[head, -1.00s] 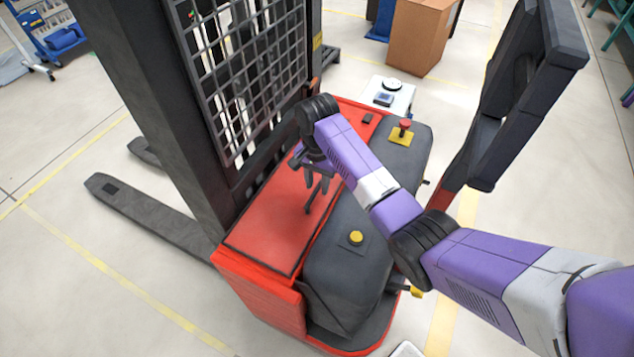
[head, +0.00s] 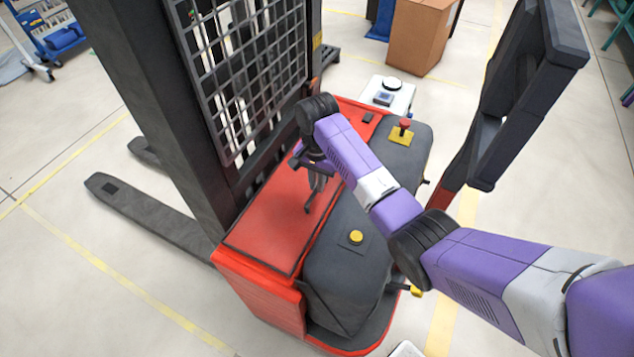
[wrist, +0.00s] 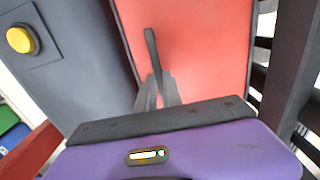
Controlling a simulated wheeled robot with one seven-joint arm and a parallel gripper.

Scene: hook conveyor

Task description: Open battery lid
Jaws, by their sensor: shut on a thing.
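The battery lid (head: 265,230) is a flat red panel on top of the red and black forklift truck. It lies closed and level in its dark surround. My gripper (head: 315,190) points down over the lid's right edge. Its fingers are together on a thin dark handle (head: 308,206) at that edge. In the wrist view, the red lid (wrist: 195,40) lies beyond my gripper (wrist: 155,92), and the dark handle (wrist: 151,48) runs up from between the fingers. The fingers partly hide the handle.
A black mast with a mesh guard (head: 250,80) rises behind and left of the lid. A yellow button (head: 356,237) and a red stop button (head: 404,125) sit on the dark cover. A black upright frame (head: 520,90) stands at right. Floor at left is mostly clear.

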